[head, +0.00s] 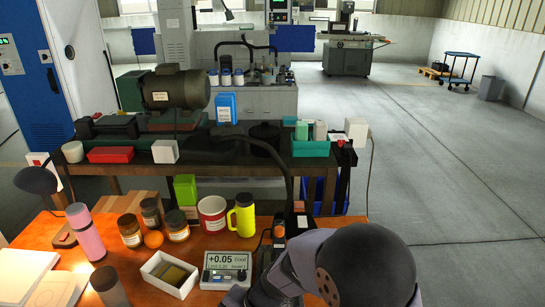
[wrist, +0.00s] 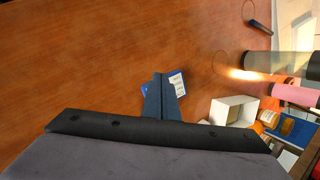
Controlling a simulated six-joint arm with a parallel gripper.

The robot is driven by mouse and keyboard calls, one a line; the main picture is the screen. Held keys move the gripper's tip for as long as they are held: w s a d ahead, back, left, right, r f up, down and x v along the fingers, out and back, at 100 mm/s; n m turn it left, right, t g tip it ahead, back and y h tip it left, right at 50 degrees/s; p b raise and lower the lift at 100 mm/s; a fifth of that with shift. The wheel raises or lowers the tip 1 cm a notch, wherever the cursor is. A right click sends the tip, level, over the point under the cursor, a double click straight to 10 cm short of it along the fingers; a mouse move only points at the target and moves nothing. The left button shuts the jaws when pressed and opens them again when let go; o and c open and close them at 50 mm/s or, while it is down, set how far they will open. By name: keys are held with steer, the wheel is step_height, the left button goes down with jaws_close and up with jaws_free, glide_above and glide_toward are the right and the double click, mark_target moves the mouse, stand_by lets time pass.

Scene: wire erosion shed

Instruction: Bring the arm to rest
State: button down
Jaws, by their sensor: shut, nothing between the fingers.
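My gripper (wrist: 160,78) is shut and empty in the wrist view. Its dark fingers point over the bare orange-brown wooden table (wrist: 90,60). A blue and white labelled item (wrist: 177,80) lies just beyond and partly behind the fingertips; I cannot tell how high the fingers are above it. In the head view my arm fills the bottom right, and my gripper cannot be made out there.
On the table (head: 45,240) stand a white open box (head: 160,285), a digital readout (head: 227,270), a yellow flask (head: 243,215), a red-and-white tin (head: 212,214), a pink bottle (head: 86,235) and several jars. Behind is a bench with a motor (head: 175,88).

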steer(key=s+d+n+h, duration=0.1)
steer(key=s+d, duration=0.1)
steer(key=d, duration=0.1)
steer(key=s+d+n+g+h, duration=0.1)
steer(key=s+d+n, duration=0.1)
steer(key=s+d, duration=0.1)
steer(key=shift+s+n+g, duration=0.3)
steer(key=s+d+n+h, duration=0.1)
steer(key=d, duration=0.2)
steer(key=s+d+r+n+h+p, duration=0.1)
steer(key=d, duration=0.3)
steer(key=s+d+r+n+h+p, duration=0.1)
steer(key=s+d, duration=0.1)
steer(key=d, duration=0.1)
steer(key=shift+d+r+g, duration=0.15)
steer(key=shift+d+g, duration=0.1)
steer(key=shift+g, duration=0.05)
steer(key=w+d+r+m+t+p, duration=0.1)
steer(key=d+r+t+p, duration=0.1)
steer(key=d+r, duration=0.6)
steer(key=shift+w+d+r+t+h+p, duration=0.2)
steer(key=shift+w+d+t+h+p, duration=0.15)
steer(key=shift+d+p, duration=0.35)
